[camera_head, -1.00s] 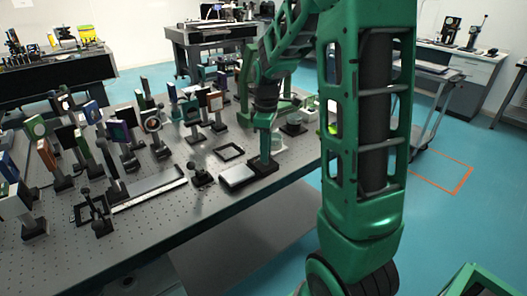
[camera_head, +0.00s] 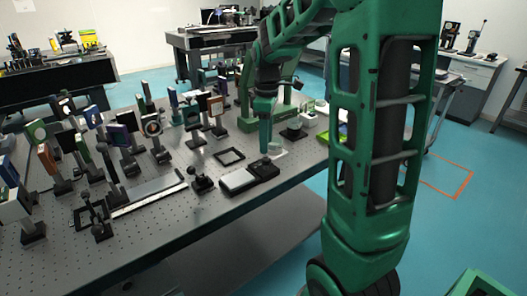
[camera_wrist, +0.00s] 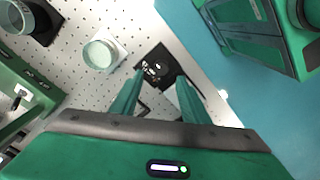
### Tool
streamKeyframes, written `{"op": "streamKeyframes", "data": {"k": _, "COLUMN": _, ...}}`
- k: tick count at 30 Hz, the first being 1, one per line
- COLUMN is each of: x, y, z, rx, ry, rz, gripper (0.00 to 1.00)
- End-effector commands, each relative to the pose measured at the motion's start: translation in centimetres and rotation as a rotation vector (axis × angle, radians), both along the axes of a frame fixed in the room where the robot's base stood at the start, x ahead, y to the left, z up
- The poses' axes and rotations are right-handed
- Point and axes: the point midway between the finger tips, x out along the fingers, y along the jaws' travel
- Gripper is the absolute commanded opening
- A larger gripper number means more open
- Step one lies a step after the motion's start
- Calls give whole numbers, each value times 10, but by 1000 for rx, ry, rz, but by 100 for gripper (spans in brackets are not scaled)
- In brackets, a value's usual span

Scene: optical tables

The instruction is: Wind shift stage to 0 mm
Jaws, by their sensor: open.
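A low stage (camera_head: 238,180) with a pale flat top and a black end part (camera_head: 264,168) sits near the front edge of the perforated table; I take it for the shift stage. In the wrist view its black part (camera_wrist: 152,66) shows between and beyond my fingertips, with small round details on top. Its scale reading is too small to tell. My gripper (camera_wrist: 160,82) is open and empty, with the two green fingers apart on either side of the black part. In the head view my gripper (camera_head: 265,150) is just above and behind that part.
A pale round dish on a white square (camera_wrist: 103,54) stands beside the stage. A black frame (camera_head: 229,157), a small black post (camera_head: 202,181) and a long rail (camera_head: 150,196) lie to the left. Several mounted optics crowd the table's left and back. Floor is open on the right.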

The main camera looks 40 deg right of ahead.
Motion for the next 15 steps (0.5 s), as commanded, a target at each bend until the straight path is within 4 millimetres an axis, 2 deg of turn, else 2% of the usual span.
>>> {"op": "streamKeyframes", "data": {"k": 1, "x": 1, "y": 0, "z": 11, "rx": -1, "ry": -5, "rz": 1, "gripper": 42}}
{"op": "streamKeyframes", "data": {"k": 6, "x": 2, "y": 0, "z": 34, "rx": -1, "ry": -3, "rz": 1, "gripper": 42}}
{"op": "streamKeyframes", "data": {"k": 10, "x": 1, "y": 0, "z": 45, "rx": 0, "ry": -3, "rz": 1, "gripper": 42}}
{"op": "streamKeyframes", "data": {"k": 15, "x": 1, "y": 0, "z": 48, "rx": 0, "ry": -1, "rz": 1, "gripper": 42}}
